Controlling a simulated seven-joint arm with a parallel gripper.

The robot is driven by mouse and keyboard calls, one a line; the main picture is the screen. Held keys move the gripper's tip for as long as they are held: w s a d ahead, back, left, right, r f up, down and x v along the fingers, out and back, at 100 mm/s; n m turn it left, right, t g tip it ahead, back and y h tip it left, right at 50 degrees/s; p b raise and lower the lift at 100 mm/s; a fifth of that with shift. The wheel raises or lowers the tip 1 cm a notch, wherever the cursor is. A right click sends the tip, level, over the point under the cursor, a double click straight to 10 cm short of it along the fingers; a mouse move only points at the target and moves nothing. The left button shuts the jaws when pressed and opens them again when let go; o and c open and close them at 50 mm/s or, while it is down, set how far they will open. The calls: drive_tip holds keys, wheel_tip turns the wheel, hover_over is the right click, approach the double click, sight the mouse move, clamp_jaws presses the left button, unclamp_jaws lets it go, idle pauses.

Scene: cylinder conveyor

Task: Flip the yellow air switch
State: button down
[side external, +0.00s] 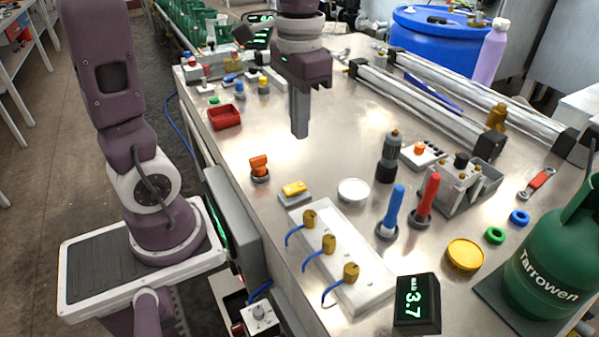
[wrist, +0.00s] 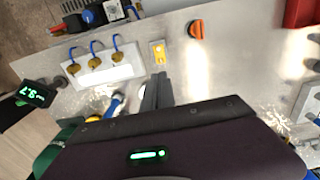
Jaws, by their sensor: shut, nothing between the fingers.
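The yellow air switch (side external: 294,188) is a small yellow rocker on a pale rectangular base, on the metal table beside the white block with blue hoses. It also shows in the wrist view (wrist: 159,52), just beyond my fingertips. My gripper (side external: 300,134) is shut and empty, pointing down above the table, behind the switch in the side view. In the wrist view my closed fingers (wrist: 159,78) point toward the switch and appear apart from it. I cannot tell their exact height.
An orange knob (side external: 259,168) stands close to the switch. The white block (side external: 345,270) carries several brass fittings with blue hoses. A white round disc (side external: 353,191), blue handle (side external: 393,210) and red handle (side external: 428,195) stand to the right. A red tray (side external: 224,117) lies left of my gripper.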

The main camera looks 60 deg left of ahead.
sight(291, 189)
wheel_tip(291, 189, down, 12)
drive_tip(key=shift+r, duration=0.2)
drive_tip(key=shift+w+f+g, duration=0.15)
drive_tip(key=shift+f+g, duration=0.05)
drive_tip(key=shift+g, duration=0.1)
drive_tip(key=shift+s, duration=0.2)
drive_tip(key=shift+s+r, duration=0.1)
drive_tip(key=shift+s, duration=0.65)
